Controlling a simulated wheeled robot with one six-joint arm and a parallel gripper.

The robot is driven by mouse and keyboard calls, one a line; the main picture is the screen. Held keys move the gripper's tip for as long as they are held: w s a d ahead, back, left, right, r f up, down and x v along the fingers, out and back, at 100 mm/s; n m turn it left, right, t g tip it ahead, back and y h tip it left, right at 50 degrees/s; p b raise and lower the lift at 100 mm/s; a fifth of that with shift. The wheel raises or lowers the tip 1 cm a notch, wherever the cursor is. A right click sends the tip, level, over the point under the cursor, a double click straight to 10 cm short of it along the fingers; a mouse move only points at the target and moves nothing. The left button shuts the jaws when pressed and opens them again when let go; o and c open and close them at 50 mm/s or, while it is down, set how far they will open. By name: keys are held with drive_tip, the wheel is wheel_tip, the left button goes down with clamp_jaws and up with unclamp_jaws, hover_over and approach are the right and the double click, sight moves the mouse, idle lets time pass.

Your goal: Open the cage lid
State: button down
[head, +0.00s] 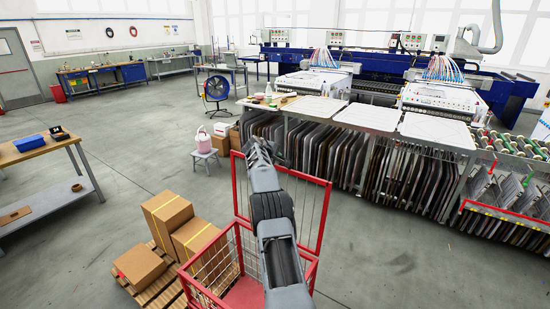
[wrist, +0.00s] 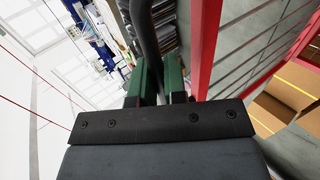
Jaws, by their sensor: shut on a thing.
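The red cage (head: 236,226) stands low in the middle of the head view, with mesh walls and a red floor. Its lid (head: 318,220), a red frame with thin bars, is raised and stands steeply at the far side of the cage. My gripper (head: 262,148) is at the lid's upper edge. In the wrist view its green fingers (wrist: 158,80) are shut on a dark bar (wrist: 143,32), which looks like the lid's handle. The lid's red frame (wrist: 205,45) runs just right of the fingers. My arm hides part of the cage and lid.
Cardboard boxes (head: 168,214) on a wooden pallet (head: 160,292) stand close left of the cage. A long metal rack (head: 345,160) with dark panels stands behind and to the right. A white stool (head: 204,156) is behind left. Floor right of the cage is clear.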

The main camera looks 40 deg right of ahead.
drive_tip(key=c, duration=1.2)
unclamp_jaws()
drive_tip(key=shift+s+a+r+b, duration=0.1)
drive_tip(key=shift+a+r+b, duration=0.15)
drive_tip(key=shift+a+b, duration=0.25)
drive_tip(key=b+v, duration=0.5)
drive_tip(key=v, duration=0.7)
drive_tip(key=shift+a+r, duration=0.2)
drive_tip(key=shift+r, duration=0.1)
drive_tip(key=shift+s, duration=0.1)
